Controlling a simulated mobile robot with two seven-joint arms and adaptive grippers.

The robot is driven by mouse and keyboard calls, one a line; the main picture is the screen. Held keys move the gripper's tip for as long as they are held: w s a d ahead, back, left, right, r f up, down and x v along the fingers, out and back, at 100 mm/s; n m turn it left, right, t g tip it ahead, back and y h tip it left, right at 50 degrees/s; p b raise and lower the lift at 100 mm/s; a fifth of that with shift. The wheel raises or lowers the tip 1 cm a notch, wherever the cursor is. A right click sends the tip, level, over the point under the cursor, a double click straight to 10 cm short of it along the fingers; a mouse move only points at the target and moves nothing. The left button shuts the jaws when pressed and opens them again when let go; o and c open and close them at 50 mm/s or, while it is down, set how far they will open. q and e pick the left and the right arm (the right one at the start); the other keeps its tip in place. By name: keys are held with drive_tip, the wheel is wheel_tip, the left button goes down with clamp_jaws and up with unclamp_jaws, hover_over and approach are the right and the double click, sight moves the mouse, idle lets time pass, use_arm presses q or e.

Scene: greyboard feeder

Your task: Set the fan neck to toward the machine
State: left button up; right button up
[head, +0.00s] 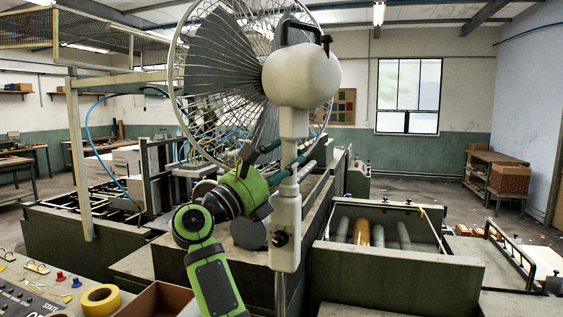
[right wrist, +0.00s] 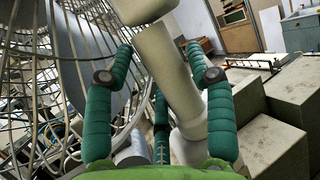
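The fan stands close in front of me in the head view. Its wire cage (head: 222,80) is at the left, and its white motor housing (head: 301,77) with a black handle is at the right. The white neck (head: 293,122) runs down from the housing to a pole with a control box (head: 285,232). My right gripper (head: 304,153) is at the neck, below the housing. In the right wrist view its teal fingers (right wrist: 158,62) are apart on either side of the white neck (right wrist: 166,68), with a gap at the left finger. My left gripper is not in view.
The machine (head: 130,185) lies behind and left of the fan, with a roller unit (head: 385,232) at the right. A control panel with a tape roll (head: 101,298) and an open cardboard box (head: 160,300) are at the lower left. Floor shows at the right.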

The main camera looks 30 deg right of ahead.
drive_tip(key=v, duration=1.2)
idle(0.3)
